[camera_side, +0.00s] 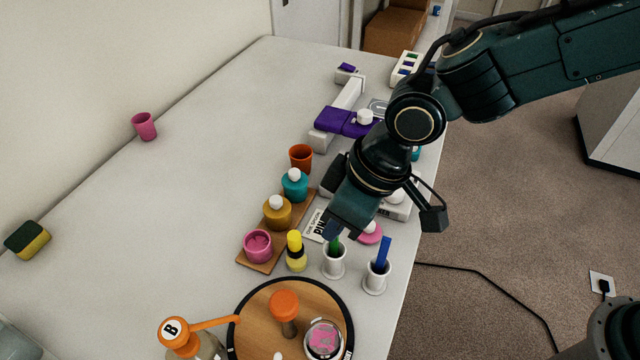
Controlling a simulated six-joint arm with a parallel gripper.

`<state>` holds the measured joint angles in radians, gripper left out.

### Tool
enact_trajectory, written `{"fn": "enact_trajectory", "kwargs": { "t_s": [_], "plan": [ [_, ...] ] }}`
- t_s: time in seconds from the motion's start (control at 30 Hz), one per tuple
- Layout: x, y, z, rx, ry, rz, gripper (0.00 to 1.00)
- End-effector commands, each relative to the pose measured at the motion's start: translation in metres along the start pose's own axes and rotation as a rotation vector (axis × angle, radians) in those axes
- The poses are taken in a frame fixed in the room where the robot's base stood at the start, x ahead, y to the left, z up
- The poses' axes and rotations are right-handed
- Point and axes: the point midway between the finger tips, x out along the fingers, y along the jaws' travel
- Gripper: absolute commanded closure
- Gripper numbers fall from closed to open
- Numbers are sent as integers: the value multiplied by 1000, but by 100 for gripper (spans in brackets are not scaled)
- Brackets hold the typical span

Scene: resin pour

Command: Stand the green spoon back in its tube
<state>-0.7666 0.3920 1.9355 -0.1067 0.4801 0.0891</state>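The green spoon (335,245) shows as a short green piece just above the mouth of a white tube (334,265). Its lower end is hidden, in or behind the tube's rim. My gripper (333,231) points down directly over this tube, with its dark fingertips at the top of the green piece. The fingers are small and dark, so I cannot tell whether they are closed on the spoon. A second white tube (376,281) to the right holds a blue spoon (383,254) standing slightly tilted.
A round wooden board (257,322) with an orange-topped stamp (285,305) lies in front. A wooden rack (262,263) holds several pots. The table's right edge is near the tubes; the left is mostly clear.

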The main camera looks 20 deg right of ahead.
Motion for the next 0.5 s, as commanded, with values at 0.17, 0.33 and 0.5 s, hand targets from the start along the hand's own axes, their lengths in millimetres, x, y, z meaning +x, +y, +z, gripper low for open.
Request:
{"fn": "enact_trajectory", "kwargs": {
  "t_s": [0.17, 0.33, 0.5],
  "plan": [
    [4, 1, 1, 1, 3, 1, 100],
    [5, 1, 1, 1, 3, 1, 100],
    [4, 1, 0, 1, 4, 1, 84]
  ]
}}
